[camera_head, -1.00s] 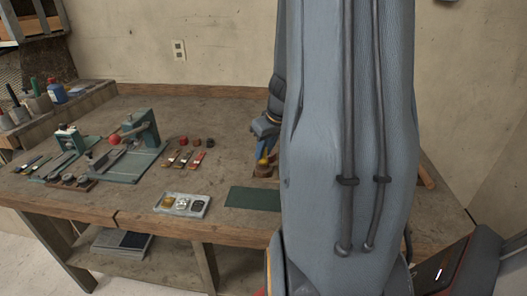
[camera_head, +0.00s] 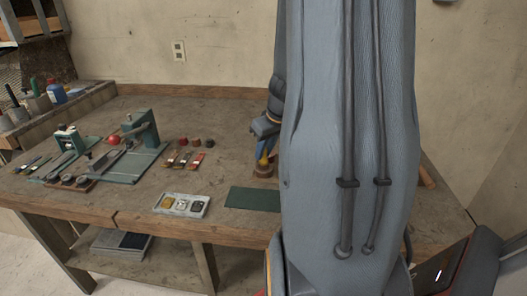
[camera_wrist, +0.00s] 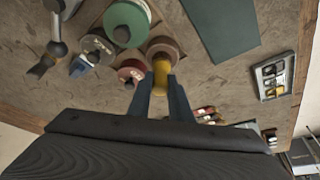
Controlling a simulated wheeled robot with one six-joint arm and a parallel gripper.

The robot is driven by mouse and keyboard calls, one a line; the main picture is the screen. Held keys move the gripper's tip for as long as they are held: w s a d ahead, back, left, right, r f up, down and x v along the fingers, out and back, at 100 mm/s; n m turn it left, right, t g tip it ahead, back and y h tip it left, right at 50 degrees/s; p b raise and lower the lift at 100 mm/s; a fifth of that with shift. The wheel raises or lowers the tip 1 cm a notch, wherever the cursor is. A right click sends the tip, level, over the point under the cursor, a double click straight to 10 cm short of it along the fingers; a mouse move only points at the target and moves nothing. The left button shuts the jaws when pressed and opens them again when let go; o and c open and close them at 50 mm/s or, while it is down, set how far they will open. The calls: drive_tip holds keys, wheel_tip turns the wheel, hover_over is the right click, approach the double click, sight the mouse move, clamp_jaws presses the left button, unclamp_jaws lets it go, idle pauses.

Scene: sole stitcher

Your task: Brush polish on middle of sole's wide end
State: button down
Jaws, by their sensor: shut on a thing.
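My gripper (camera_wrist: 161,82) is shut on a yellow upright piece (camera_wrist: 161,72), which looks like a brush handle. The yellow piece (camera_head: 263,161) also shows in the head view, at the left edge of my arm. Its lower end is at a round brownish pot (camera_wrist: 165,48); I cannot tell if it is inside the pot or above it. The bristles are hidden. No sole can be told for sure; a flat grey shape (camera_head: 106,160) lies on the green stitcher (camera_head: 130,165) at the left.
A green mat (camera_head: 252,199) lies bare at the table's front, beside a grey tray (camera_head: 181,204) of small pieces. Several round tins and spools crowd around my gripper, including a green one (camera_wrist: 126,22). Small brushes (camera_head: 184,159) lie mid-table. My arm hides the right side.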

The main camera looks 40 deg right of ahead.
drive_tip(key=shift+r+p, duration=2.75)
drive_tip(key=shift+r, duration=0.7)
